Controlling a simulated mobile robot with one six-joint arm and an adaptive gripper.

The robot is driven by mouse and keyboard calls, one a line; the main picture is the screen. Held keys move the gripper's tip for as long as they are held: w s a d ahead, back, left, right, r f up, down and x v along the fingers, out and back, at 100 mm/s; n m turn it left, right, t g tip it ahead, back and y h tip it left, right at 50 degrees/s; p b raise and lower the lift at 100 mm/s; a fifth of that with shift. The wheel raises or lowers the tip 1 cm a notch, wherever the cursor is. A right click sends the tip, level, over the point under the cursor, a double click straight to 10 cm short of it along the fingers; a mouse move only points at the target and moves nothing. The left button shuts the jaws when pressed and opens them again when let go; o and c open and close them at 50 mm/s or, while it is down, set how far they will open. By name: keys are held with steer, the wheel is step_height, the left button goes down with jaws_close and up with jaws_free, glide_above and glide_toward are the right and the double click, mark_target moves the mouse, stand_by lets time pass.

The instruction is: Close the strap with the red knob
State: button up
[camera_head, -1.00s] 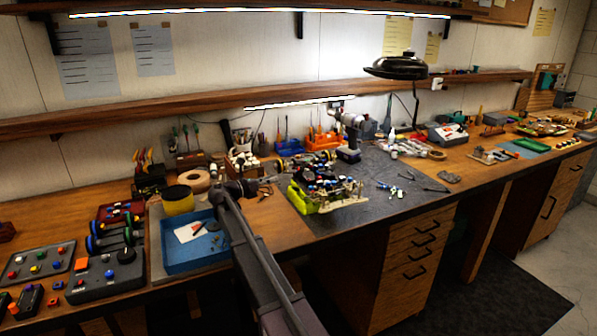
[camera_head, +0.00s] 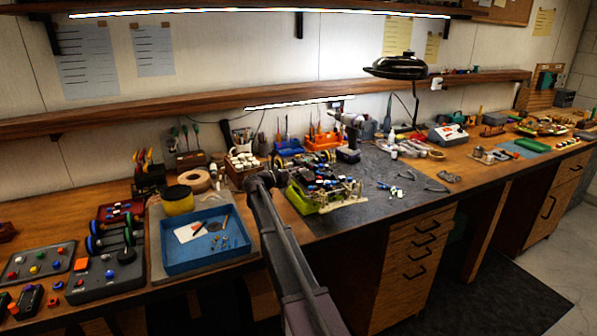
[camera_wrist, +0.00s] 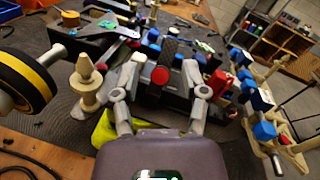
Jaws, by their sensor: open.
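The RC racecar (camera_head: 328,192), with a lime-green body part, dark top and blue and white pieces, sits on the dark mat. In the wrist view, a red knob (camera_wrist: 160,75) shows in the middle of the car's dark top. A dark strap-like strip (camera_wrist: 171,48) lies just beyond it; whether it is fastened is unclear. My gripper (camera_wrist: 164,68) is open, with one finger left and one right of the red knob in the picture. Contact with the knob cannot be told. In the head view, my arm's end is at the car's left side.
A yellow-and-black wheel (camera_wrist: 25,82) and a cream knobbed post (camera_wrist: 86,82) stand left of my fingers. Cream rails with blue blocks (camera_wrist: 264,131) stand right. A blue tray (camera_head: 205,262) lies left of my arm. The mat right of the car has free room around small tools.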

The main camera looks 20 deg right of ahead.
steer(key=shift+d, duration=0.15)
jaws_close()
steer(key=shift+r+p, duration=0.15)
steer(key=shift+p, duration=0.15)
